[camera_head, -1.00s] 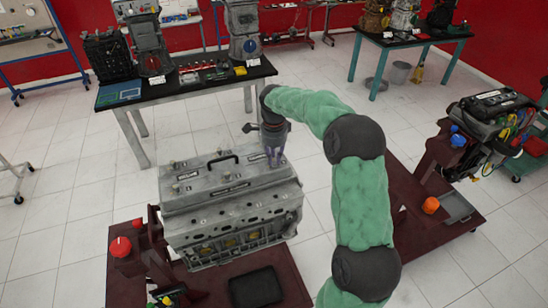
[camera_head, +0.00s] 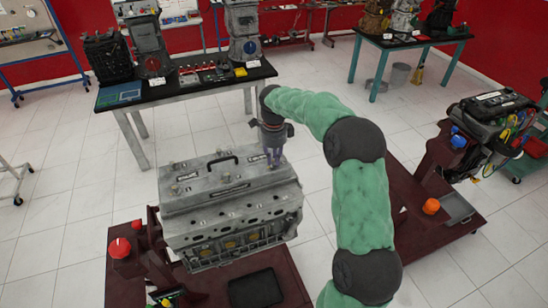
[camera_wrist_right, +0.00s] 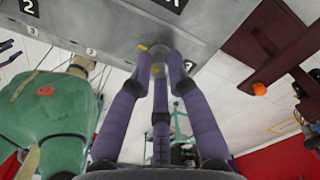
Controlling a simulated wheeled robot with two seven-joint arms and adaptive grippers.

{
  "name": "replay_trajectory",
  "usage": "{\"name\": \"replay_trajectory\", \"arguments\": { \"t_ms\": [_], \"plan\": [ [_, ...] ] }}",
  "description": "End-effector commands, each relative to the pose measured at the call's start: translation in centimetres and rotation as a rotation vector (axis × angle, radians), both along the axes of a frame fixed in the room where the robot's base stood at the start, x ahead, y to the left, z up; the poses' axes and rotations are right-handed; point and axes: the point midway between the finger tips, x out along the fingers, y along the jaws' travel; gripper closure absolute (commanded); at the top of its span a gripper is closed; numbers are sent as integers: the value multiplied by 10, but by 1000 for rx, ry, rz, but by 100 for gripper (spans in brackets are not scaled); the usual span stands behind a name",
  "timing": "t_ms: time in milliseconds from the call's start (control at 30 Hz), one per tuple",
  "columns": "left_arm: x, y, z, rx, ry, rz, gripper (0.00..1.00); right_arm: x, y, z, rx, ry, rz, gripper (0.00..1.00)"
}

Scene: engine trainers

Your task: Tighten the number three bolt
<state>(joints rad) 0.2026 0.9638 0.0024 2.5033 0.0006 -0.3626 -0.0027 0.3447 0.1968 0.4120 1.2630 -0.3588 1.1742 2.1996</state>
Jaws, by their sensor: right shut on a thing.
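The grey engine block (camera_head: 235,247) sits on a dark red stand, with several bolts on its top cover. My right gripper (camera_head: 273,162) points down at the right back end of that cover. In the right wrist view its purple fingers (camera_wrist_right: 160,65) are shut around a bolt (camera_wrist_right: 157,70) at the cover's edge. A yellow mark (camera_wrist_right: 142,47) shows just beside the fingertips. A small tag beside them (camera_wrist_right: 190,65) seems to read 3. Most of the bolt is hidden by the fingers. My left gripper is not in view.
A dark handle (camera_head: 222,159) stands up on the cover. The red stand (camera_head: 205,288) carries a black tray (camera_head: 255,288) and a red-topped item (camera_head: 120,247). A black-topped table (camera_head: 185,92) is behind, and another engine (camera_head: 495,118) stands at right.

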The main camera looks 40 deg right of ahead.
Motion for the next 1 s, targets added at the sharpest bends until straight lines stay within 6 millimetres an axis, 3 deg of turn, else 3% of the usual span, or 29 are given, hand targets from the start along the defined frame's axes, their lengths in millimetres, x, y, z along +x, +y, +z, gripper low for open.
{"name": "replay_trajectory", "arguments": {
  "t_ms": [167,200,300,733,1000],
  "plan": [
    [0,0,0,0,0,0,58,0,0,0,1,-1,0,100],
    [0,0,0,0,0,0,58,0,0,0,1,-1,0,79],
    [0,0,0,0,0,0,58,0,0,0,1,-1,1,58],
    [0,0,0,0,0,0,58,1,0,8,0,-3,2,58],
    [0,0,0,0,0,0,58,2,0,55,-2,-6,2,58]
  ]
}}
